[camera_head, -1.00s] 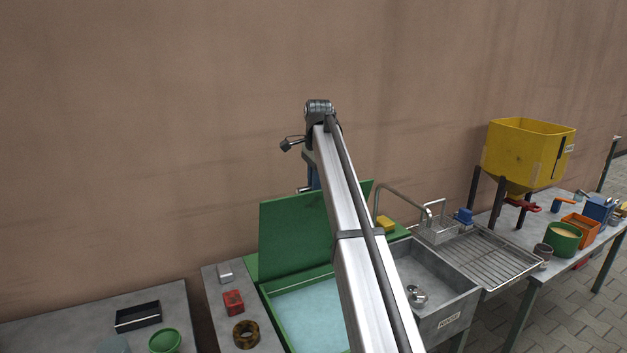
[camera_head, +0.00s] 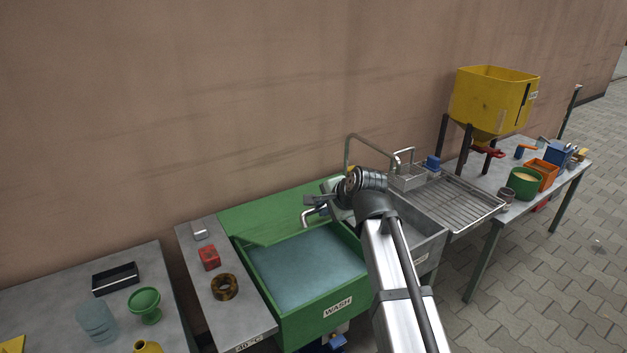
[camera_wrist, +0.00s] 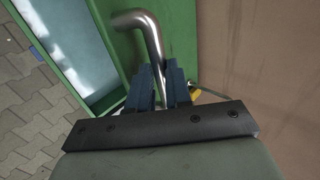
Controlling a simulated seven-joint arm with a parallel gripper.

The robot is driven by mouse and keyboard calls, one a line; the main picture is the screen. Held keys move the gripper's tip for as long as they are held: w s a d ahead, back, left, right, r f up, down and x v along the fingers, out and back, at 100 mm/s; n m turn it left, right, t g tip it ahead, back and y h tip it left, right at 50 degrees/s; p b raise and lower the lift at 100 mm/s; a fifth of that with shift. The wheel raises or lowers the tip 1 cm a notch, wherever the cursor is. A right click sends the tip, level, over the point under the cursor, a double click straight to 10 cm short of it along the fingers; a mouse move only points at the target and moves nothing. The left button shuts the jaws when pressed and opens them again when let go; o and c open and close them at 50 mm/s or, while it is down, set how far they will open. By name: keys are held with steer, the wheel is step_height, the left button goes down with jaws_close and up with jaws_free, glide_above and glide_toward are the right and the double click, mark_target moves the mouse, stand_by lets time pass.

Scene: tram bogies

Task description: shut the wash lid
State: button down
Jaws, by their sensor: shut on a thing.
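The wash tub (camera_head: 337,308) is a green tank of pale blue water with a WASH label on its front. Its green lid (camera_head: 268,212) is partway down, tilted over the back of the tub, and the water still shows in front of it. A bent silver handle (camera_head: 305,216) stands at the lid's front side; in the wrist view the handle (camera_wrist: 150,45) runs down between the blue fingers. My gripper (camera_wrist: 160,82) is shut on this handle. In the head view my gripper (camera_head: 322,207) is partly hidden by my wrist.
A grey RINSE sink (camera_head: 428,238) with a tap and drying rack (camera_head: 455,195) adjoins on the right. A red block (camera_head: 209,257) and a brown ring (camera_head: 224,287) lie on the grey side shelf left of the tub. A wall stands close behind.

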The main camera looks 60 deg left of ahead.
steer(key=d+f+y, duration=0.1)
steer(key=d+f, duration=0.3)
steer(key=f, duration=0.6)
steer(key=d+f+y, duration=0.1)
steer(key=d+f, duration=0.4)
steer(key=f, duration=0.5)
steer(key=shift+f, duration=0.15)
steer(key=c, duration=1.3)
jaws_free()
steer(key=shift+c, duration=0.2)
steer(key=v, duration=1.2)
steer(key=shift+r, duration=0.3)
